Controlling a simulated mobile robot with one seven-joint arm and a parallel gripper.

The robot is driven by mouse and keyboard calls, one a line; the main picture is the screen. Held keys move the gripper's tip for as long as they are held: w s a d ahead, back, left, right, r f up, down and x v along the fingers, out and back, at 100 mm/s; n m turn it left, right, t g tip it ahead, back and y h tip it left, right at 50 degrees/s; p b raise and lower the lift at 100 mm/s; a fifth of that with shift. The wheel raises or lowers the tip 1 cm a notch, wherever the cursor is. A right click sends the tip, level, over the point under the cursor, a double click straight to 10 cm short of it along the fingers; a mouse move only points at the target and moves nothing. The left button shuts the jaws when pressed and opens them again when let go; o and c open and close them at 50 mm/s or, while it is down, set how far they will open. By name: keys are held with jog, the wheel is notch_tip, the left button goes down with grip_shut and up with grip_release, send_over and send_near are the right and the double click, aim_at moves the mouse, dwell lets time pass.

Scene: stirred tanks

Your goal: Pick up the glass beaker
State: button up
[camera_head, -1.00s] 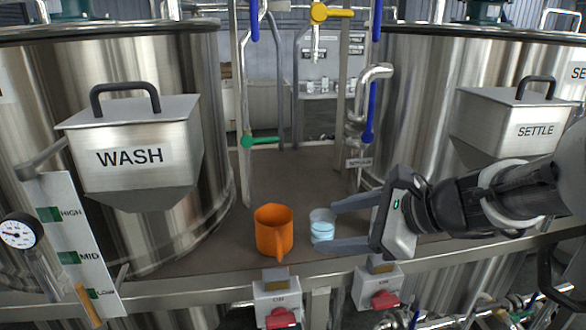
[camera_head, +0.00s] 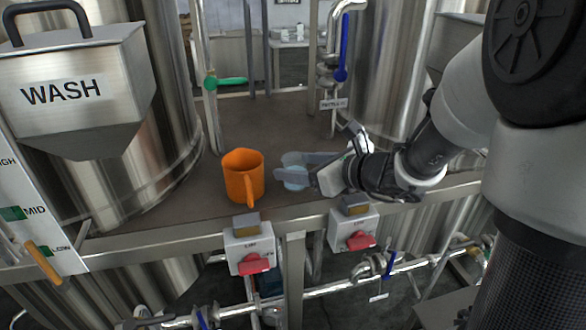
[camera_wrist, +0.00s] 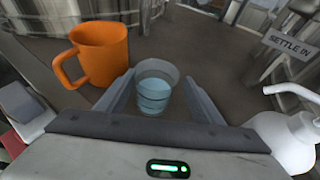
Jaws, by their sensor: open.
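The glass beaker (camera_head: 294,172) stands upright on the brown platform, with light blue liquid in it. In the wrist view the beaker (camera_wrist: 154,88) sits between the far parts of the two fingers, with a gap showing on the right side. My gripper (camera_head: 288,170) is open around the beaker, coming in from the right. In the wrist view my gripper's fingers (camera_wrist: 158,92) spread on both sides of it. In the head view the near finger partly hides the beaker.
An orange jug (camera_head: 244,176) stands just left of the beaker, its handle toward the front. Steel tanks flank the platform (camera_head: 265,125), which is bare behind. Switch boxes with red knobs (camera_head: 254,263) sit along the front edge. A "SETTLE IN" sign (camera_wrist: 293,46) stands at the right.

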jog(key=shift+a+r+b+x, duration=0.15)
jog(key=shift+b+x, duration=0.05)
jog(key=shift+x, duration=1.15)
jog(key=shift+a+r+b+x, duration=0.1)
jog(key=shift+a+b+x, duration=0.1)
jog(key=shift+x, duration=1.2)
jog(key=shift+s, duration=0.15)
jog(key=shift+c, duration=0.4)
jog(key=c, duration=1.1)
